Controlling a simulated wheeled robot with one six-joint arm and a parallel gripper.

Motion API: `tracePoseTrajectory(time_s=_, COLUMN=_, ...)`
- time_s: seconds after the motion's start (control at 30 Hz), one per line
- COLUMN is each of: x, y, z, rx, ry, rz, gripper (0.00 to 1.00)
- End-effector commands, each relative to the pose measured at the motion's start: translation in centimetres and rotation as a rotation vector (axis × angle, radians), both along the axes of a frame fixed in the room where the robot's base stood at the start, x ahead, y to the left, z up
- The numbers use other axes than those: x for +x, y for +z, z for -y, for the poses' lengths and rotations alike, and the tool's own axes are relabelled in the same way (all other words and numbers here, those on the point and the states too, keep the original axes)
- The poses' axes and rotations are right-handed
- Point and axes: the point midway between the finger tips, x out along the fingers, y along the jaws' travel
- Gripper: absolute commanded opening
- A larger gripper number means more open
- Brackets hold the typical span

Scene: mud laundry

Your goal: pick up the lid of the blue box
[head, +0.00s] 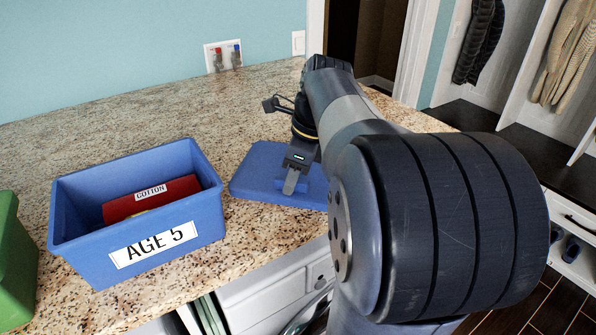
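The blue lid (262,170) lies flat on the granite counter, to the right of the open blue box (85,253). The box bears an "AGE 5" label and holds a red item (170,196) labelled "COTTON". My gripper (292,188) points down over the right part of the lid, with its fingertips at or very near the lid's middle. One finger shows clearly; the other is not distinct, so I cannot tell whether it grips the lid's handle. My arm hides the lid's right end.
A green container (14,262) stands at the left edge of the counter (150,115). The counter behind the box and lid is clear. White drawers (280,295) lie below the front edge. A wall plate with red and blue valves (223,57) is at the back.

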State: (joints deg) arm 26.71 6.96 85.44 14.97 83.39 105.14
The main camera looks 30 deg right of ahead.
Motion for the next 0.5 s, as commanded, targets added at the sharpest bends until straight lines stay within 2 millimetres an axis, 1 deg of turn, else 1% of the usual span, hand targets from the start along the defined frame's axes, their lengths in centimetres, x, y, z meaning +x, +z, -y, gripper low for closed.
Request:
tracePoseTrajectory(time_s=0.03, x=0.0, y=0.02, z=0.0, rx=0.0, ry=0.0, rz=0.0, gripper=0.29)
tracePoseTrajectory(time_s=0.07, x=0.0, y=0.02, z=0.0, rx=0.0, ry=0.0, rz=0.0, gripper=0.26)
tracePoseTrajectory(time_s=0.37, x=0.0, y=0.04, z=0.01, rx=0.0, ry=0.0, rz=0.0, gripper=0.02)
tracePoseTrajectory(time_s=0.4, x=0.0, y=0.04, z=0.01, rx=-0.001, ry=0.0, rz=0.001, gripper=0.0)
tracePoseTrajectory(time_s=0.5, x=0.0, y=0.05, z=0.02, rx=-0.001, ry=0.0, rz=0.001, gripper=0.0)
